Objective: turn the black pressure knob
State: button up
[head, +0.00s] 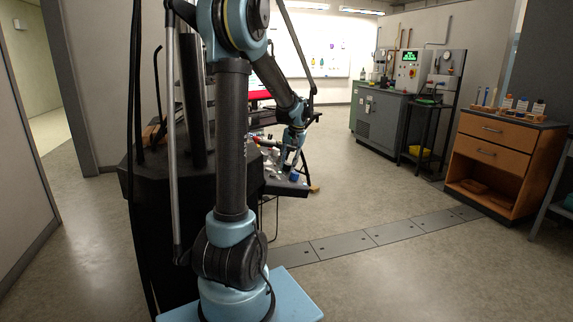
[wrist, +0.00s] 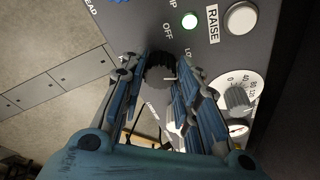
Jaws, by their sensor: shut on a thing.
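The black pressure knob (wrist: 160,70) is ribbed, with a light pointer mark. It sits on a dark grey panel (wrist: 150,20) in the wrist view, below the "OFF" label. My gripper (wrist: 161,76) has its blue fingers shut on the knob, one on each side. The fingers hide parts of the knob's sides and the panel around it. In the head view my gripper (head: 291,158) is low over a dark bench at mid-left; the knob cannot be made out there.
A lit green lamp (wrist: 190,20) and a white "RAISE" button (wrist: 241,18) are above right of the knob. A grey knob on a white scaled dial (wrist: 238,100) is close to the right finger. A wooden drawer cabinet (head: 503,155) stands right; floor between is clear.

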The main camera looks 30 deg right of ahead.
jog(key=shift+w+n, duration=0.1)
jog(key=shift+n, duration=1.4)
jog(key=o, duration=1.1)
jog(key=shift+c, duration=0.2)
jog(key=shift+r, duration=0.1)
jog(key=v, duration=1.1)
jog(key=shift+s+d+r, duration=0.25)
jog(key=shift+s+d, duration=0.05)
jog(key=shift+s, duration=0.05)
